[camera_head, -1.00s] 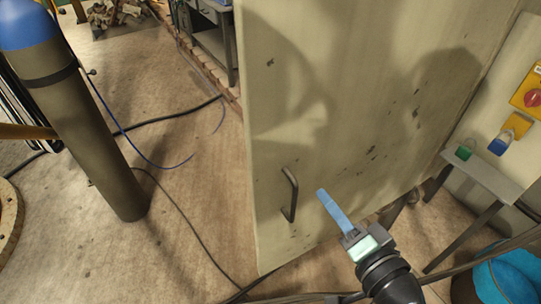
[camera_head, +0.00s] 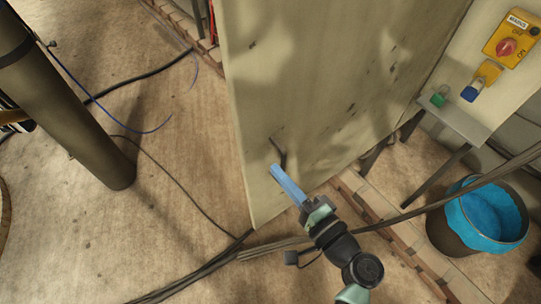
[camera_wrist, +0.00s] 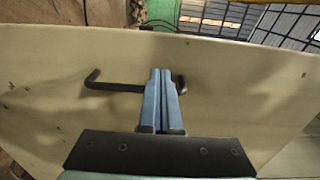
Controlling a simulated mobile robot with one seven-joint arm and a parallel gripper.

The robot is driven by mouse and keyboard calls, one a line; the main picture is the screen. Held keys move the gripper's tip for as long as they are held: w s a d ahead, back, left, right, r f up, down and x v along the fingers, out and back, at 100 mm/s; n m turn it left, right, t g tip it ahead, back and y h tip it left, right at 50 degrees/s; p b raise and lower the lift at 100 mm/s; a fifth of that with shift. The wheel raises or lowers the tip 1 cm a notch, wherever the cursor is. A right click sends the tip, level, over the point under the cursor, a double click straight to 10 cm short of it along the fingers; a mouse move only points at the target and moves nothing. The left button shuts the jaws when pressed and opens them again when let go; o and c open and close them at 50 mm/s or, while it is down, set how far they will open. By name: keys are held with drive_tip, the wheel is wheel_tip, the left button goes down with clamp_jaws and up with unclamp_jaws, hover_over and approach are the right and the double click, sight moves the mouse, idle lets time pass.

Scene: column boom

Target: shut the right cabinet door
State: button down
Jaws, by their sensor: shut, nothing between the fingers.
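The cream cabinet door (camera_head: 310,75), scuffed with dark chips, stands open and fills the upper middle of the head view. It also spans the wrist view (camera_wrist: 55,65). Its dark bar handle (camera_head: 279,148) is near the lower left edge of the door, partly hidden by my fingers; in the wrist view the handle (camera_wrist: 108,87) runs sideways behind them. My gripper (camera_head: 275,168) has its blue fingers together and empty, pointing at the door face by the handle. In the wrist view the fingertips (camera_wrist: 160,71) overlap the handle; I cannot tell whether they touch it.
At right are a yellow mains switch box (camera_head: 512,38), green and blue padlocks, a small grey shelf (camera_head: 455,120) and a blue-lined bin (camera_head: 480,215). Cables (camera_head: 370,228) cross below the door. Floor left of the door is fairly open.

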sight(262, 154)
drive_tip(key=shift+p+x, duration=0.5)
drive_tip(key=shift+x, duration=1.35)
drive_tip(key=shift+w, duration=0.1)
